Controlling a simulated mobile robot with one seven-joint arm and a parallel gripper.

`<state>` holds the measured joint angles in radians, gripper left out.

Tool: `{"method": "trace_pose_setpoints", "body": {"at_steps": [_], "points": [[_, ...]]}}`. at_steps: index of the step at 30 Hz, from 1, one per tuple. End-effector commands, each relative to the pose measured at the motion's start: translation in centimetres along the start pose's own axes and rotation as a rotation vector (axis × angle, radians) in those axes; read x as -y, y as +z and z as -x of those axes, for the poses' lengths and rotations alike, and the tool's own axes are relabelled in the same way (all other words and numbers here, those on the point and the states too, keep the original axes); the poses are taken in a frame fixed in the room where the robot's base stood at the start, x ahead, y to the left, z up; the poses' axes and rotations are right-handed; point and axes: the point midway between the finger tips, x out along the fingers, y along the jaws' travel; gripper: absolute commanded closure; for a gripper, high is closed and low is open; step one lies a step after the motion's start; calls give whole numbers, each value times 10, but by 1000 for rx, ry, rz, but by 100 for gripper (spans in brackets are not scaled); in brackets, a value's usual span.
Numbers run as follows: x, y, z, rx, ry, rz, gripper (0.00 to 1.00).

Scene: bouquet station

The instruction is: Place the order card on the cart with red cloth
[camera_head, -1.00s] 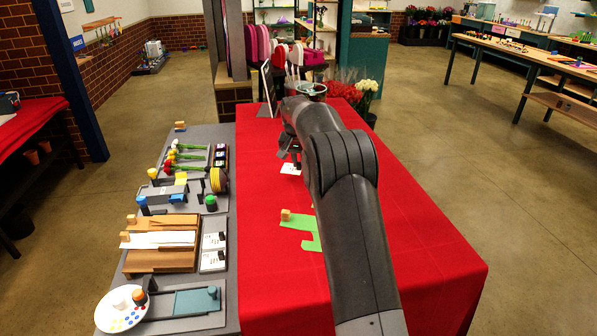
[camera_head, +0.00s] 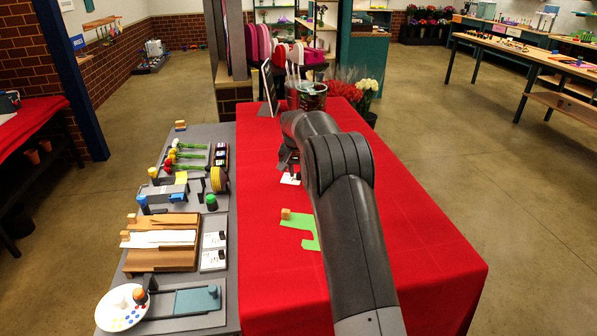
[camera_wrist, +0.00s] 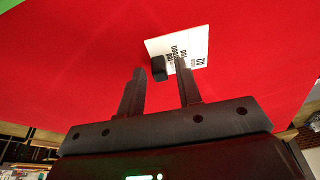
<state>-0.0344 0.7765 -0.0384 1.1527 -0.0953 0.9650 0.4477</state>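The order card (camera_wrist: 190,45) is white with black print and a black block (camera_wrist: 158,68) on it. It appears to lie on the red cloth (camera_wrist: 80,70) in the wrist view. In the head view the card (camera_head: 290,179) shows as a small white patch over the red-covered cart (camera_head: 400,230), just below my gripper (camera_head: 288,163). In the wrist view my gripper's (camera_wrist: 160,88) two fingers are apart, with space on both sides of the block, which sits at or just beyond the fingertips. Exact contact with the cloth is hard to tell.
A green cutout (camera_head: 300,224) with a wooden block lies nearer on the cloth. A bucket (camera_head: 312,97), a dark-framed stand (camera_head: 269,88) and flowers (camera_head: 367,88) are at the far end. A grey table (camera_head: 222,300) with tools adjoins on the left. The cloth's right side is clear.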

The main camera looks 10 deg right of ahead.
Motion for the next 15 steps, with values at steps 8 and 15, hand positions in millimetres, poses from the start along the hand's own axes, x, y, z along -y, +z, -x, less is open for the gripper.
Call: {"method": "trace_pose_setpoints", "body": {"at_steps": [8,15], "points": [[0,0,1,-1,0,0,65],[0,-2,30,-4,-2,0,65]]}}
